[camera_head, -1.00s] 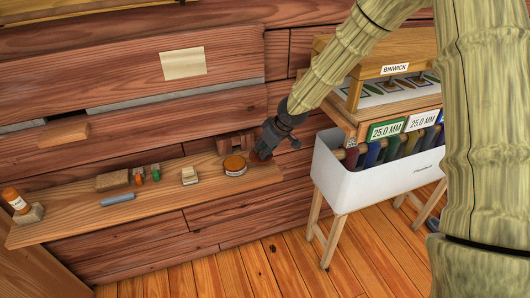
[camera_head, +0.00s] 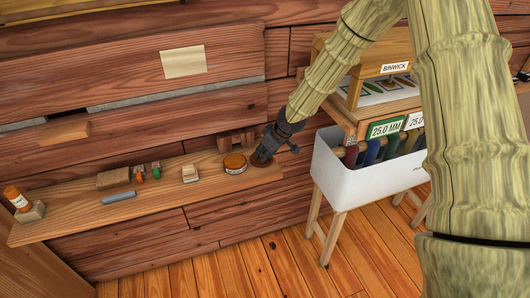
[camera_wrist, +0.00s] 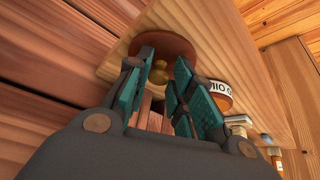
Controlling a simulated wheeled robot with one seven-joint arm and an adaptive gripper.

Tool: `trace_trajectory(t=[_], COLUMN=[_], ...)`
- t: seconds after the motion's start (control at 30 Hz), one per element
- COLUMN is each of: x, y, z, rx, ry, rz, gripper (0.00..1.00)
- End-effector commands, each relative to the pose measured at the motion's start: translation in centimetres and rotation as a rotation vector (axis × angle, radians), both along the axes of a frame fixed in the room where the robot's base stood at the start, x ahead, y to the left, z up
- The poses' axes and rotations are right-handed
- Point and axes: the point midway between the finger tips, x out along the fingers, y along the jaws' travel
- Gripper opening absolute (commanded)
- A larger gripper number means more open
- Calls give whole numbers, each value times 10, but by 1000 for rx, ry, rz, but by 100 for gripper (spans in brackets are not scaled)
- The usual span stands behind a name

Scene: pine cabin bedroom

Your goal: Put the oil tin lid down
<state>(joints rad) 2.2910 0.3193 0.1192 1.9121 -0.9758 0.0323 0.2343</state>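The oil tin lid, a brown disc (camera_wrist: 186,49) with a small brass knob, lies at the right end of the wooden shelf in the wrist view. In the head view the lid (camera_head: 259,161) is partly hidden under my gripper (camera_head: 268,152). In the wrist view my gripper (camera_wrist: 163,62) has its fingers on either side of the knob, with a small gap showing, so it looks open around it. The round oil tin (camera_head: 235,163) with a white label stands just left of the lid; it also shows in the wrist view (camera_wrist: 220,95).
The shelf (camera_head: 75,226) also holds a light block (camera_head: 190,173), small green and orange items, a blue-grey bar (camera_head: 118,197) and an orange bottle (camera_head: 16,197). A white bin (camera_head: 350,185) on a wooden stand is close right of my gripper. A plank wall stands behind.

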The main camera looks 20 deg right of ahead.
Motion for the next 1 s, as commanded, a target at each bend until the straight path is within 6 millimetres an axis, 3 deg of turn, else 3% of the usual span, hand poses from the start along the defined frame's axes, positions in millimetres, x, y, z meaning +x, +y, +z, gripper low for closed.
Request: trace_trajectory(t=[0.1,0.53,1.0], x=[0,-2,-28], y=[0,-2,-16], z=[0,8,63], rx=[0,0,2], ry=[0,-1,-3], rz=[0,-1,-2], gripper=[43,43,43])
